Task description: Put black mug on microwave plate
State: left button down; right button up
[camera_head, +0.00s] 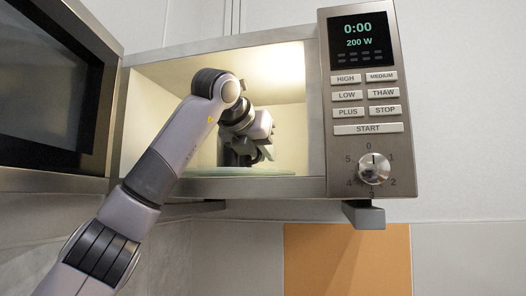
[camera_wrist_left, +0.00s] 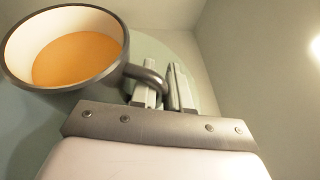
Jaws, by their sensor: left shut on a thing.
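The black mug (camera_wrist_left: 72,52) has a dark rim, a pale inner wall and an orange surface inside. Its handle (camera_wrist_left: 150,82) lies between the fingers of my left gripper (camera_wrist_left: 164,80), which is shut on it. In the head view my left gripper (camera_head: 262,150) is inside the open microwave, and the mug (camera_head: 231,156) is a dark shape partly hidden by the arm. The pale green microwave plate (camera_head: 250,172) lies on the microwave floor below the mug. It also shows behind the fingers in the wrist view (camera_wrist_left: 150,47). I cannot tell whether the mug touches it. My right gripper is not in view.
The microwave (camera_head: 315,186) is lit inside. Its door (camera_head: 60,178) stands open at the left. The control panel (camera_head: 368,110) with buttons and a dial is at the right. The side walls and ceiling of the cavity surround my gripper closely.

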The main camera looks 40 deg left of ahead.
pick_arm(q)
jog(key=c, duration=1.1)
grip_release()
jog(key=shift+r, duration=0.15)
jog(key=shift+s+d, duration=0.1)
jog(key=shift+s, duration=0.2)
jog(key=s+d+b, duration=0.1)
jog(key=s, duration=0.3)
jog(key=s+d+b, duration=0.1)
jog(key=s, duration=0.3)
jog(key=s+d+r+b, duration=0.1)
jog(key=s+d+b, duration=0.1)
jog(key=s, duration=0.2)
jog(key=shift+s, duration=0.35)
jog(key=shift+s+d, duration=0.2)
jog(key=shift+s, duration=0.25)
